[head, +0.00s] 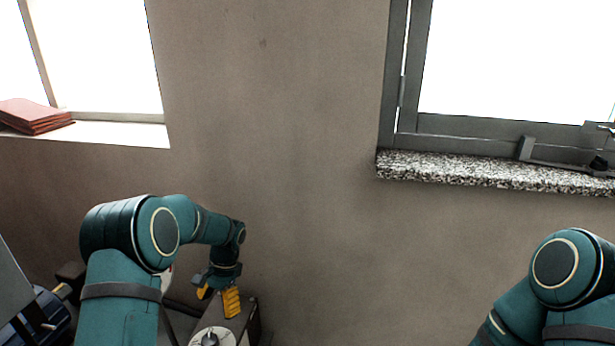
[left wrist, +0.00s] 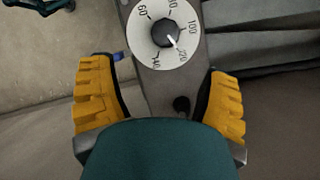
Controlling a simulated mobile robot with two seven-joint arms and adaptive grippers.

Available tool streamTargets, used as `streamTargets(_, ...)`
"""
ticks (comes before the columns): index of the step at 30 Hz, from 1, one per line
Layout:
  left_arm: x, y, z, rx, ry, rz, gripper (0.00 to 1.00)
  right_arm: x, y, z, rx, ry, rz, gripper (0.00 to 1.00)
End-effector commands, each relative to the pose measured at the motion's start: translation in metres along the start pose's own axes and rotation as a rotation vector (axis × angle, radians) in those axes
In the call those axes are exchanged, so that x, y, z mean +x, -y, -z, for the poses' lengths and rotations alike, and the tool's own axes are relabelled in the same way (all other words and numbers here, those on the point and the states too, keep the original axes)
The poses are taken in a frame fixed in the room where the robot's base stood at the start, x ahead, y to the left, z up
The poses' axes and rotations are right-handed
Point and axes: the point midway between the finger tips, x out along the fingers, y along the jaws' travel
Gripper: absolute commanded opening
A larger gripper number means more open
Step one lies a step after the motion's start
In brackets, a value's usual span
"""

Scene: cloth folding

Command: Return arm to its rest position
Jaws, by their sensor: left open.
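My left arm comes in from the lower left of the head view and bends down to my left gripper (head: 217,297). The gripper has yellow ribbed fingers and points downward. In the left wrist view my left gripper (left wrist: 160,100) has its two yellow fingers wide apart with nothing held between them. Beyond the fingers is a grey machine panel with a white numbered dial (left wrist: 165,32). The dial also shows just below the gripper in the head view (head: 228,337). My right arm shows at the lower right; its gripper is out of view. No cloth can be made out for certain.
A red folded stack (head: 35,115) lies on the left windowsill (head: 110,134). A speckled stone sill (head: 480,172) juts out under the right window. The wall between the windows is bare. Dark blue and grey objects (head: 38,315) stand at the lower left edge.

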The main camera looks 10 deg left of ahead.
Motion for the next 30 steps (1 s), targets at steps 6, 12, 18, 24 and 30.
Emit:
streamTargets(6, 0.056, -0.056, 0.016, -0.020, -0.128, -0.096, 0.77, 0.000, 0.000, 0.000, 0.000, 0.000, 0.000, 0.47)
streamTargets(12, 0.109, -0.133, 0.020, -0.118, -0.288, -0.227, 0.77, 0.000, 0.000, 0.000, 0.000, 0.000, 0.000, 0.47)
streamTargets(18, 0.141, -0.203, 0.002, -0.272, -0.416, -0.341, 0.77, 0.000, 0.000, 0.000, 0.000, 0.000, 0.000, 0.47)
streamTargets(24, 0.156, -0.251, -0.029, -0.436, -0.503, -0.408, 0.77, 0.000, 0.000, 0.000, 0.000, 0.000, 0.000, 0.47)
streamTargets(30, 0.159, -0.268, -0.048, -0.528, -0.546, -0.426, 0.77, 0.000, 0.000, 0.000, 0.000, 0.000, 0.000, 0.47)
